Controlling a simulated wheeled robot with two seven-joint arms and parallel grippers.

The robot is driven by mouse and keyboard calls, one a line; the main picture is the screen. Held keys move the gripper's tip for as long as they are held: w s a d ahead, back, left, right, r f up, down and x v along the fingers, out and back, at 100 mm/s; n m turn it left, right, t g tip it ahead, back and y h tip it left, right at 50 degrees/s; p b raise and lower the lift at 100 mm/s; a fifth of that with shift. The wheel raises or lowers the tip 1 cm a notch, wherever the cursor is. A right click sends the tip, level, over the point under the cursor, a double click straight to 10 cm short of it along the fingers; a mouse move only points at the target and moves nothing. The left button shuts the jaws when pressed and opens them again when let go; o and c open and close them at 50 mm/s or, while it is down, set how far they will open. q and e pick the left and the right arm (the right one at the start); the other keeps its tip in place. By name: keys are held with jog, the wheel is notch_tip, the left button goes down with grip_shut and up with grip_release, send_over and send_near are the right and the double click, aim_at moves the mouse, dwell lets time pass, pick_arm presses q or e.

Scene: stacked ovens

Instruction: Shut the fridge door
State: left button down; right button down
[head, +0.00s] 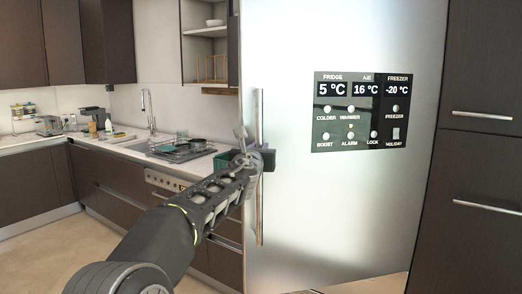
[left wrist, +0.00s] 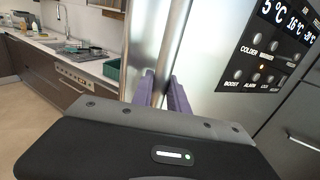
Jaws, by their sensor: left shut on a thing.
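The fridge door (head: 350,210) is a tall brushed-steel panel with a black control display (head: 362,111). Its upright bar handle (head: 260,110) runs along the door's left edge. My left gripper (head: 264,159) is at the middle of this handle and shut on it. In the left wrist view, the two purple fingers (left wrist: 161,93) stand on either side of the handle bar (left wrist: 171,45). The door stands close to the line of the cabinets; I cannot tell whether a gap is left. My right gripper is not in view.
Dark tall cabinets (head: 470,155) with bar handles stand right of the fridge. To the left, a counter (head: 120,141) carries a sink, tap and dishes, and an open shelf (head: 207,32) hangs above. The floor (head: 50,255) at the lower left is clear.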

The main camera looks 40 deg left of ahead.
pick_arm(q)
jog(key=c, duration=1.3)
grip_release()
jog(key=v, duration=0.7)
jog(key=shift+s+d, duration=0.25)
jog(key=shift+s, duration=0.05)
